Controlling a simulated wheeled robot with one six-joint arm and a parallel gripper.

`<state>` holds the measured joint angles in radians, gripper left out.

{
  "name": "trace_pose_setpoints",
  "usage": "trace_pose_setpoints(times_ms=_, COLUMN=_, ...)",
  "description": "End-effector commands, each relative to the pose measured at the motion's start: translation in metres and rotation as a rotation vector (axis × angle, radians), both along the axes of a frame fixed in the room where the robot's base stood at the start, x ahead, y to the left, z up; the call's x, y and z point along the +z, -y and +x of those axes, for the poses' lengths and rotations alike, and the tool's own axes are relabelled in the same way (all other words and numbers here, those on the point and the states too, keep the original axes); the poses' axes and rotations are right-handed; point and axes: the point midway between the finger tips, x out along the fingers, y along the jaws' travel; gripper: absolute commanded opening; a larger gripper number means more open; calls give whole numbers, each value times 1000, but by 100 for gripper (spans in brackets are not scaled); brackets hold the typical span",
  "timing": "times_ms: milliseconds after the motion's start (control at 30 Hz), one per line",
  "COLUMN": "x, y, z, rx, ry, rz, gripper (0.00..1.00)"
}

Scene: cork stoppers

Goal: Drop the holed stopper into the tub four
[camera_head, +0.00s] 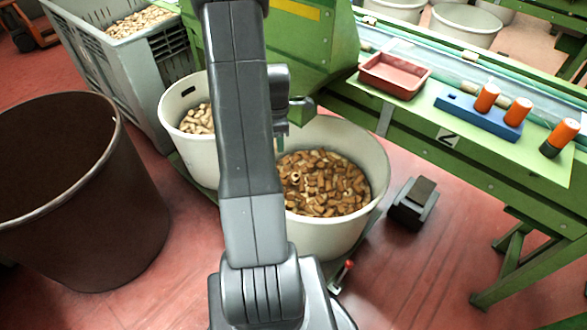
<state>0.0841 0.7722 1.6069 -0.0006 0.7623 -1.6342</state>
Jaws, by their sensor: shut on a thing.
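My grey arm rises through the middle of the head view and covers what lies behind it. Dark wrist parts show at its right side, but I cannot make out the gripper's fingertips or anything held between them. The holed stopper cannot be picked out. A white tub (345,236) full of brown cork pieces stands right of the arm. A smaller white tub (198,155) with paler pieces stands left of it. A large dark brown tub (85,205) stands at the far left. I can read no number four on any tub.
A grey crate (115,65) stands at the back left. A black pedal-like box (413,203) lies on the red floor.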

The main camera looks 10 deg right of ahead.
Motion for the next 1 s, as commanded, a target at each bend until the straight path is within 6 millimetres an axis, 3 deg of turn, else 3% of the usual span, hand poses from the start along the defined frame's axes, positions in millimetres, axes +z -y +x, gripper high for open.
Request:
trace_pose_setpoints(times_ms=33, x=-19, y=6, z=-4, rx=74, ry=0, rz=0, gripper=21)
trace_pose_setpoints(times_ms=100, x=-32, y=13, z=-9, rx=196, ry=0, rz=0, gripper=21)
trace_pose_setpoints(times_ms=433, x=-69, y=36, z=-26, rx=612, ry=0, rz=0, gripper=21)
trace_pose_setpoints(times_ms=733, x=-80, y=39, z=-28, rx=685, ry=0, rz=0, gripper=21)
trace_pose_setpoints(times_ms=1000, x=-110, y=39, z=-28, rx=684, ry=-1, rz=1, gripper=21)
